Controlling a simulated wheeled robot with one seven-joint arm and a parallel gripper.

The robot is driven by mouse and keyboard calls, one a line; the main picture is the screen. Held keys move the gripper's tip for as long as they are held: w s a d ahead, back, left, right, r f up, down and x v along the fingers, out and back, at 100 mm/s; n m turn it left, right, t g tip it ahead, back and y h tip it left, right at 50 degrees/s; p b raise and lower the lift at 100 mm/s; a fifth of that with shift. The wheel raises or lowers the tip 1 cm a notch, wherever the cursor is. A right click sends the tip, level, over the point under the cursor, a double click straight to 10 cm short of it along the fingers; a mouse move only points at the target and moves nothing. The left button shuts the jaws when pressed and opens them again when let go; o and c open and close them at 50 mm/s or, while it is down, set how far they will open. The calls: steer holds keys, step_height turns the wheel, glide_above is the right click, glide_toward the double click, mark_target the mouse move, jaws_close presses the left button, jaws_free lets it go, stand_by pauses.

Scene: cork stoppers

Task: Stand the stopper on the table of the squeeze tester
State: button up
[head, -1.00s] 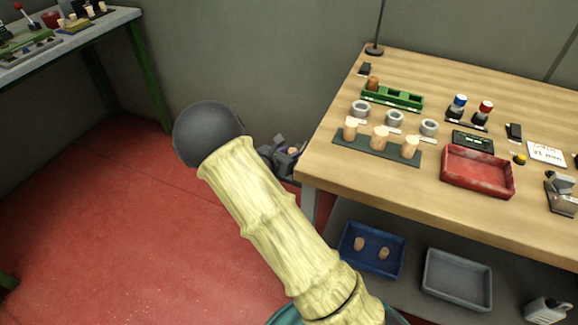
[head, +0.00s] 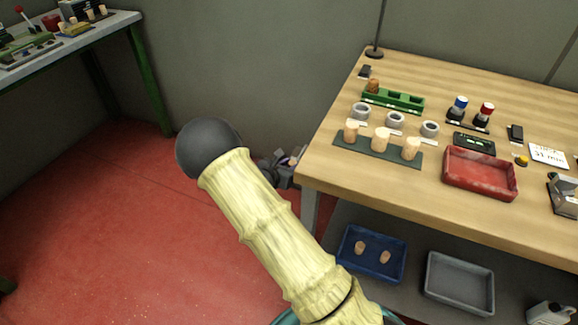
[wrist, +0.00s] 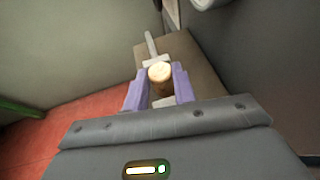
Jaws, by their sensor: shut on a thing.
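My gripper (head: 290,162) is partly hidden behind my arm in the head view, beside the left edge of the wooden bench. In the wrist view its purple fingers (wrist: 160,88) are shut on a cork stopper (wrist: 160,76), with its pale round end facing the camera. A device with a red-knobbed lever (head: 19,12) stands on the left bench at the picture's edge, partly cut off. I cannot tell for sure whether it is the squeeze tester.
The wooden bench (head: 350,188) carries three upright corks on a dark mat (head: 352,146), a green rack (head: 400,103) and a red tray (head: 450,180). Blue (head: 345,262) and grey (head: 460,300) trays lie on its lower shelf. Red floor (head: 100,220) between the benches is clear.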

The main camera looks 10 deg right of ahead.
steer(key=shift+f, duration=0.2)
steer(key=o, duration=0.9)
steer(key=shift+r, duration=0.1)
steer(key=shift+r, duration=0.2)
steer(key=p+v, duration=0.2)
steer(key=v, duration=1)
